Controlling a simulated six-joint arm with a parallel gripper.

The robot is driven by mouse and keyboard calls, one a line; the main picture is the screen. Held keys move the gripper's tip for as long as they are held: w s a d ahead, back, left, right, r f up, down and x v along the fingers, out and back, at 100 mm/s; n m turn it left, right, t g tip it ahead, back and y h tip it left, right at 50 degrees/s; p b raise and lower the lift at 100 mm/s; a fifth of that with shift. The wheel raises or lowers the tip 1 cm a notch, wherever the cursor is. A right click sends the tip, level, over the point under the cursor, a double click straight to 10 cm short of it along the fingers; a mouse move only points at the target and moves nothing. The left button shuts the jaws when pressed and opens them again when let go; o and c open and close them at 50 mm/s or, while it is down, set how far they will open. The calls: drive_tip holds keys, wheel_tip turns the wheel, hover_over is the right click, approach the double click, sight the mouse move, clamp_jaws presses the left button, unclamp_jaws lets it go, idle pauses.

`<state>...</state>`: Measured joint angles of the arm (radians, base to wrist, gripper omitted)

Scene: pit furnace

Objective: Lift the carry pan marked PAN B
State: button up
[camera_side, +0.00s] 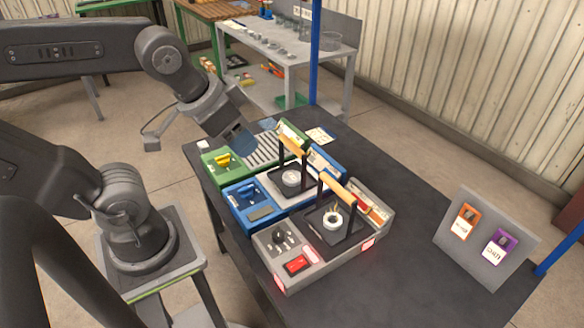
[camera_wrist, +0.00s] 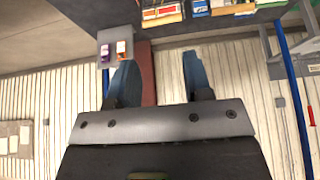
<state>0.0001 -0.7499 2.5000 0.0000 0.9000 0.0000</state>
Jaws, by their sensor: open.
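Two dark carry pans with wooden bar handles show in the side view. One pan (camera_side: 283,187) sits in the middle unit, holding a grey round piece. The other pan (camera_side: 347,239) sits in the nearer grey unit, holding a pale ring. I cannot read a PAN B mark on either. My gripper (camera_side: 243,146) is up and to the left of both pans, above the far left part of the bench, apart from them. In the wrist view my gripper (camera_wrist: 158,65) shows two blue fingers spread wide with nothing between them.
A grey panel (camera_side: 487,243) with an orange and a purple tag stands there. Green (camera_side: 222,165) and blue (camera_side: 240,205) boxes line the left edge. A blue post (camera_side: 315,55) rises behind the bench.

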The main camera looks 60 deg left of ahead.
drive_tip(key=shift+o, duration=0.4)
drive_tip(key=n+g+y, duration=0.5)
drive_tip(key=n+g, duration=0.3)
drive_tip(key=n, duration=0.9)
hover_over(294, 144)
drive_tip(key=w+d, duration=0.2)
drive_tip(key=d, duration=0.3)
wheel_tip(294, 144, down, 11)
drive_tip(key=shift+w+x, duration=0.15)
drive_tip(key=shift+x, duration=3.2)
drive_tip(key=shift+w+x, duration=0.1)
drive_tip(key=shift+x, duration=3.25)
drive_tip(key=shift+f, duration=0.3)
